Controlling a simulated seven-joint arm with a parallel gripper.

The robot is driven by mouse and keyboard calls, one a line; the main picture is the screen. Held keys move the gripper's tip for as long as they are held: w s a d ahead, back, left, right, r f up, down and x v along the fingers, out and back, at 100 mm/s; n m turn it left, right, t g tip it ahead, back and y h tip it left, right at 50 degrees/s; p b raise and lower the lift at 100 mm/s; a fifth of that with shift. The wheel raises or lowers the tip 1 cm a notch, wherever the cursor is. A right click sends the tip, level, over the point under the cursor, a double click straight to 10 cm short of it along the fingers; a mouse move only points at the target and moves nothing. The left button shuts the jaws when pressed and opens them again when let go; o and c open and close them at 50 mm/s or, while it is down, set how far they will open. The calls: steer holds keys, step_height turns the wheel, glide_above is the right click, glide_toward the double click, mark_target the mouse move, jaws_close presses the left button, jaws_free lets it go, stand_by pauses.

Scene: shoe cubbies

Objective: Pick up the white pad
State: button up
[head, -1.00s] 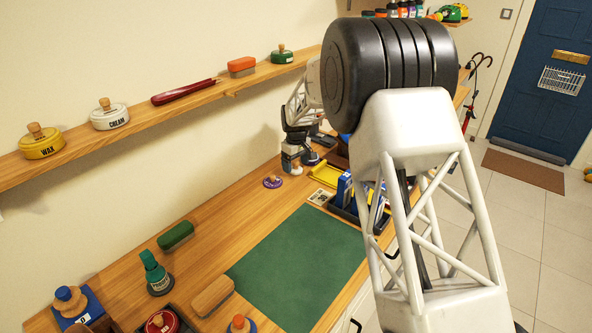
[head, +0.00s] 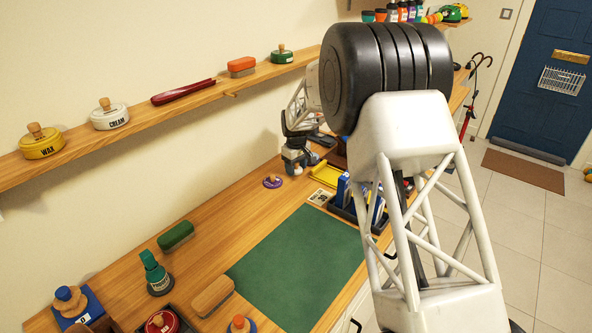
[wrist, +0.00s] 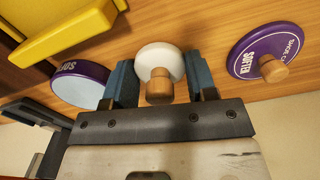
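The white pad (wrist: 167,57) is a round white disc with a wooden knob (wrist: 160,86), in the middle of the wrist view. My gripper (wrist: 161,80) has one blue-grey finger on each side of the knob, with a gap on both sides of it. The fingertips come close to the disc's edges; whether they touch the disc I cannot tell. In the head view my gripper (head: 294,155) is low over the far part of the wooden bench, and the pad is mostly hidden there.
A purple-rimmed pad (wrist: 80,84) lies close left of my fingers, and a purple disc with a knob (wrist: 264,54) lies to the right. A yellow tray (wrist: 65,28) is at upper left. A green mat (head: 295,268) is nearer on the bench; a shelf (head: 180,108) runs along the wall.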

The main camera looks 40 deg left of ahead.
steer(key=c, duration=0.3)
steer(key=shift+r, duration=0.15)
steer(key=shift+c, duration=0.2)
steer(key=shift+r, duration=1.45)
steer(key=shift+s+d+r, duration=0.2)
steer(key=s+d, duration=0.3)
steer(key=s+d+r, duration=0.1)
steer(key=s+d, duration=0.2)
steer(key=d, duration=0.1)
steer(key=s+d, duration=0.4)
steer(key=shift+s+d+r, duration=0.1)
steer(key=shift+d+r, duration=0.1)
steer(key=shift+d, duration=0.05)
